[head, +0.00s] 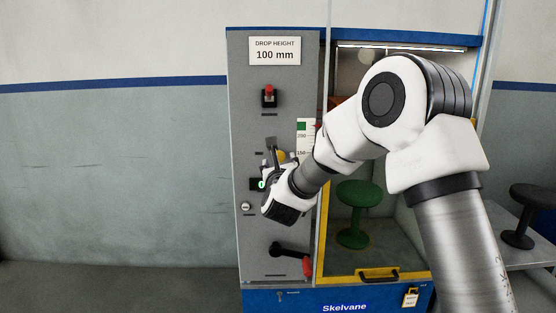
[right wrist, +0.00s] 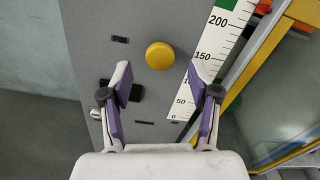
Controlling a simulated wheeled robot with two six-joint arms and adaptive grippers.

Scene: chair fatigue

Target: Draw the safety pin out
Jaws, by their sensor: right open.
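A yellow round knob (right wrist: 160,55) stands on the grey front panel, left of a white ruler scale. It is partly hidden behind my gripper in the head view (head: 281,156). It is the only pin-like head I see near the gripper; its shaft is hidden. My right gripper (right wrist: 161,80) is open and empty, its two purple-lined fingers apart. In the right wrist view the knob lies just beyond the fingertips, between their lines. In the head view the right gripper (head: 274,158) is in front of the panel's middle. My left gripper is not in view.
The panel also has a red button (head: 269,91) near the top and a black lever with a red handle (head: 292,254) low down. A yellow-framed glazed bay holding a green stool (head: 358,206) is to the right. A dark stool (head: 524,215) stands farther right.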

